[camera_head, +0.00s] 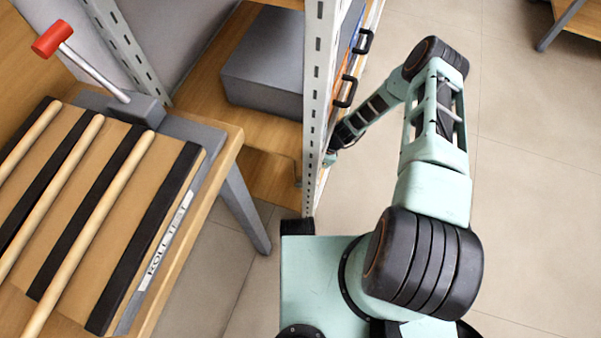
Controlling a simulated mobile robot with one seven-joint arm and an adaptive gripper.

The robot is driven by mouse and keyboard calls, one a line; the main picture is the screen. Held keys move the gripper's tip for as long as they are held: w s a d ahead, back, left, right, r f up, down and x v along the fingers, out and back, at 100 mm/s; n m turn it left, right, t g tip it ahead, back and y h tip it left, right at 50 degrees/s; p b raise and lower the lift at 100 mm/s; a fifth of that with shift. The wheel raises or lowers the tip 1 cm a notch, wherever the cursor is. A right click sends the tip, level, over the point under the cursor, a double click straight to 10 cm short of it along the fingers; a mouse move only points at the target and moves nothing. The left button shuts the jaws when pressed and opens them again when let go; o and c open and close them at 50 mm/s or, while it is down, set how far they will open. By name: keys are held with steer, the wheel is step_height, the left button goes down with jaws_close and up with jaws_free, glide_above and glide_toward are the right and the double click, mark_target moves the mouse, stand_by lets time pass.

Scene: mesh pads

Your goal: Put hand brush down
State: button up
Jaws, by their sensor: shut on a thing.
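No hand brush can be made out in the head view. My arm rises on the right, bends at the top and reaches down and left to the perforated grey shelf upright (318,95). Its far end goes out of sight behind that upright, low down, so my gripper's fingers and anything in them are hidden. The wooden shelves (205,80) lie left of the upright, with a grey box (265,62) on the upper one.
A wooden table (222,160) at left bears a board with black strips and wooden rods, marked "ROLL TEST", and a red-handled lever (52,38). Black handles (345,90) stick out on the upright's right side.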

steer(key=shift+f+b, duration=0.5)
steer(key=shift+f, duration=0.95)
steer(key=shift+f, duration=0.1)
steer(key=o, duration=1)
steer(key=shift+d+r, duration=0.2)
steer(key=shift+r, duration=0.25)
steer(key=p+v, duration=0.3)
steer(key=v, duration=0.8)
steer(key=shift+r+p, duration=0.15)
steer(key=shift+p, duration=0.25)
steer(key=shift+d, duration=0.2)
